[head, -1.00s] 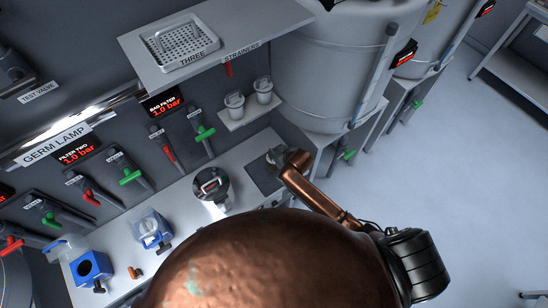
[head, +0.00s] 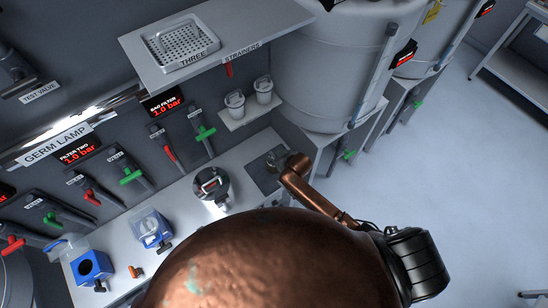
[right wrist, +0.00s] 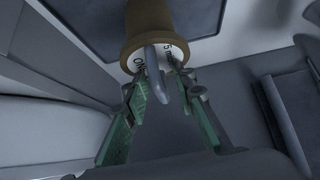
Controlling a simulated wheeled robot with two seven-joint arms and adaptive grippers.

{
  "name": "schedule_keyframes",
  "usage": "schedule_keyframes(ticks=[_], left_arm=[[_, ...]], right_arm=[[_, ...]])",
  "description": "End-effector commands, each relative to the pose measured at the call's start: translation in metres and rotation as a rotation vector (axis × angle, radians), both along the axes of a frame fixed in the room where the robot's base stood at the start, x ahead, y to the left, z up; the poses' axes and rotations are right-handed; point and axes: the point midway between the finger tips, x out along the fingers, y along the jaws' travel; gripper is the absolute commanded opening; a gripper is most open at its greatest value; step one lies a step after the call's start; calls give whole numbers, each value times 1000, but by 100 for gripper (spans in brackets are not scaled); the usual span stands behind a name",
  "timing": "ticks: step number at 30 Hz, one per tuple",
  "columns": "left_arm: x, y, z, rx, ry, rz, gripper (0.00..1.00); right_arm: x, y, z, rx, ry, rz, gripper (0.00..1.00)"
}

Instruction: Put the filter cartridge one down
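Filter cartridge one (right wrist: 152,25) is a tan-brown piece with a white end label reading ONE and a grey handle (right wrist: 158,80), in the right wrist view. It is at the dark mat (right wrist: 88,22); whether its hidden far end rests on it I cannot tell. My right gripper (right wrist: 160,95) has its green-padded fingers spread on both sides of the handle, with gaps showing. In the head view my right gripper (head: 277,160) is over the dark mat (head: 262,178) on the bench; the cartridge is not clear there. My left gripper is not in view.
Two white cups (head: 250,97) sit on a small shelf behind. A large white tank (head: 335,70) stands to the right. Valve levers line the wall.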

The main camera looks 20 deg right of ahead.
Motion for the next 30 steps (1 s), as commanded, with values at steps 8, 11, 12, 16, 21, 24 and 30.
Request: schedule_keyframes(ticks=[8,11,12,16,21,24,30], left_arm=[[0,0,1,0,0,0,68],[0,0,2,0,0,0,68],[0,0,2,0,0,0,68],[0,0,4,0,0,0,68],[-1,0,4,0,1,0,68],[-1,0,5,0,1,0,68],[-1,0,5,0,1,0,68]], right_arm=[[-1,0,5,0,-1,0,25],[-8,-3,12,-1,0,-1,25],[-11,-5,17,0,-1,0,25],[-27,-10,36,0,-1,1,25],[-49,-18,63,0,-1,1,25],[-59,-21,76,0,-2,1,25],[-72,-26,91,-1,0,-1,25]])
